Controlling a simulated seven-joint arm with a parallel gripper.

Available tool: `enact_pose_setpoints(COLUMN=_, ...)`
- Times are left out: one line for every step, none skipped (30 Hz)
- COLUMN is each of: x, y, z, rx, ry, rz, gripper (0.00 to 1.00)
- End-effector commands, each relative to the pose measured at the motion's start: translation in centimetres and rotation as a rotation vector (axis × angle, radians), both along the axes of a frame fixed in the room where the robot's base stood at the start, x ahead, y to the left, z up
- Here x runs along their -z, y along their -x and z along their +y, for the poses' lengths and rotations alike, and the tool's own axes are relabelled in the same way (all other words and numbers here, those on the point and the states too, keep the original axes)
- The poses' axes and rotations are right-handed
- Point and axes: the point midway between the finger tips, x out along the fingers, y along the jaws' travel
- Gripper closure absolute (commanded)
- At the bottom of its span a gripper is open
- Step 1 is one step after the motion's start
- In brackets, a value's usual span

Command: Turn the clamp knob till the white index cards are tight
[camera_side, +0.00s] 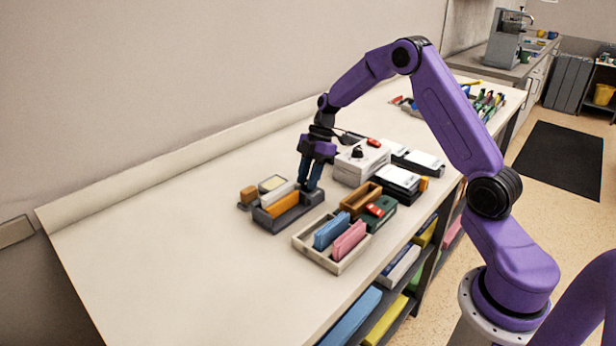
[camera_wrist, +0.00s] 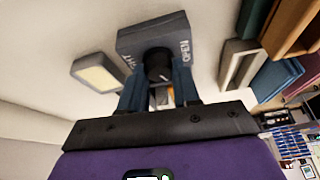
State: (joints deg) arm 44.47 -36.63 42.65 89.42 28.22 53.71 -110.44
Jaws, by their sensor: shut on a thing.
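My gripper (camera_side: 311,186) points down at the right end of the dark grey clamp (camera_side: 265,222). In the wrist view my gripper (camera_wrist: 157,72) has its two blue fingers on either side of the round black knob (camera_wrist: 158,62), shut on it. The grey clamp body (camera_wrist: 150,36) shows the word OPEN on the right and partly hidden letters ending in HT on the left. White cards (camera_side: 279,193) stand in the clamp beside an orange block (camera_side: 284,205). The knob is hidden by my fingers in the side view. I cannot tell how tight the cards are.
A tray (camera_side: 304,243) with blue and pink blocks stands in front right. A white box (camera_side: 360,164) stands to the right. The table's left part is clear.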

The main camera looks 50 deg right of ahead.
Motion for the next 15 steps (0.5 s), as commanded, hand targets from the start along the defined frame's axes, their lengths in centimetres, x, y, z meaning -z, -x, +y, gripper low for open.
enact_pose_setpoints(x=-0.12, y=0.12, z=-0.02, rx=0.039, ry=0.000, rz=0.002, gripper=0.99)
enact_pose_setpoints(x=-0.11, y=0.13, z=-0.03, rx=0.062, ry=-0.001, rz=0.001, gripper=0.99)
enact_pose_setpoints(x=-0.11, y=0.16, z=-0.02, rx=0.093, ry=-0.001, rz=0.002, gripper=0.99)
enact_pose_setpoints(x=-0.10, y=0.17, z=-0.01, rx=0.114, ry=-0.001, rz=0.002, gripper=0.99)
enact_pose_setpoints(x=-0.09, y=0.19, z=-0.01, rx=0.136, ry=-0.001, rz=0.002, gripper=0.99)
enact_pose_setpoints(x=-0.12, y=0.19, z=-0.01, rx=0.161, ry=-0.001, rz=0.001, gripper=0.99)
enact_pose_setpoints(x=-0.11, y=0.20, z=-0.01, rx=0.180, ry=0.000, rz=0.001, gripper=0.99)
enact_pose_setpoints(x=-0.10, y=0.23, z=0.00, rx=0.199, ry=-0.001, rz=0.002, gripper=0.99)
enact_pose_setpoints(x=-0.10, y=0.22, z=0.00, rx=0.221, ry=-0.002, rz=0.002, gripper=0.99)
enact_pose_setpoints(x=-0.08, y=0.24, z=0.00, rx=0.237, ry=-0.001, rz=0.002, gripper=0.99)
enact_pose_setpoints(x=-0.09, y=0.27, z=0.00, rx=0.251, ry=-0.001, rz=0.002, gripper=0.99)
enact_pose_setpoints(x=-0.11, y=0.25, z=-0.02, rx=0.269, ry=-0.001, rz=0.001, gripper=0.99)
enact_pose_setpoints(x=-0.12, y=0.24, z=-0.02, rx=0.281, ry=-0.001, rz=0.000, gripper=0.99)
enact_pose_setpoints(x=-0.11, y=0.26, z=-0.02, rx=0.293, ry=-0.001, rz=0.001, gripper=0.99)
enact_pose_setpoints(x=-0.10, y=0.28, z=0.00, rx=0.305, ry=-0.002, rz=0.001, gripper=0.99)
